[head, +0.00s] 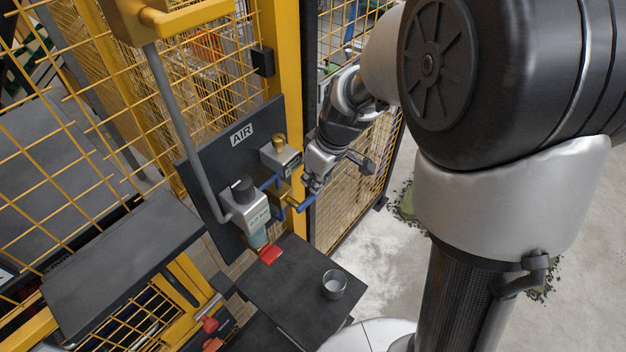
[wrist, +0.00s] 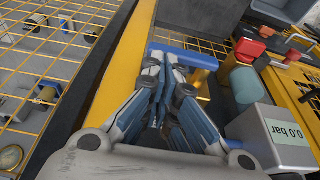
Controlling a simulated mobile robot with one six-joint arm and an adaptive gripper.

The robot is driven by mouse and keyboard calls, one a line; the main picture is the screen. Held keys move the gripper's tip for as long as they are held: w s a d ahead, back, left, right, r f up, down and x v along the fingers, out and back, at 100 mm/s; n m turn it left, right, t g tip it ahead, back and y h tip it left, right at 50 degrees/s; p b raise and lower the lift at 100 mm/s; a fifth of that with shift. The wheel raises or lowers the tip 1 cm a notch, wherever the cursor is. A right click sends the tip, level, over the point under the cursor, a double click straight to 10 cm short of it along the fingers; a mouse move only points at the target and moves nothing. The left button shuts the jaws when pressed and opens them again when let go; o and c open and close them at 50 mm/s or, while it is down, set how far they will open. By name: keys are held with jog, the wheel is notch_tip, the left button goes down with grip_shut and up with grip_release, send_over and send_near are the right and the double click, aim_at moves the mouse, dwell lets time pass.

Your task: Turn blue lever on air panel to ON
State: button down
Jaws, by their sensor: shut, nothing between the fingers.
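The air panel (head: 200,166) is a dark upright plate with an AIR label, on a yellow post. Its blue lever (head: 304,204) sticks out to the right from a brass valve body (head: 283,194). In the wrist view the blue lever (wrist: 200,60) lies across just beyond my fingertips. My gripper (head: 312,186) is shut and empty, close by the lever's outer part; it also shows in the wrist view (wrist: 164,62). I cannot tell whether the fingertips touch the lever. The digital readout (wrist: 288,132) shows 0.0 bar.
A regulator with a black knob (head: 243,190) and a grey box with a brass top (head: 280,153) sit near the lever. Yellow mesh fencing (head: 350,200) stands behind.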

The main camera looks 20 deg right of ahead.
jog(key=shift+w+d+f+b, duration=0.15)
jog(key=shift+f+b, duration=0.2)
jog(key=shift+b, duration=0.2)
jog(key=f+b, duration=0.1)
jog(key=f+g+y, duration=0.1)
jog(key=d+f+y+b, duration=0.1)
jog(key=shift+w+g+b, duration=0.25)
jog(key=shift+g+b, duration=0.05)
jog(key=shift+g, duration=0.1)
jog(key=f+m+g+y, duration=0.1)
jog(key=y, duration=0.1)
jog(key=shift+w+d+f+g+y, duration=0.1)
jog(key=shift+g+y, duration=0.2)
jog(key=f+g+y, duration=0.1)
jog(key=a+f+g+y, duration=0.1)
jog(key=y, duration=0.1)
jog(key=s+f+m+g+y, duration=0.1)
jog(key=y, duration=0.1)
jog(key=shift+a+f, duration=0.15)
jog(key=shift+a, duration=0.05)
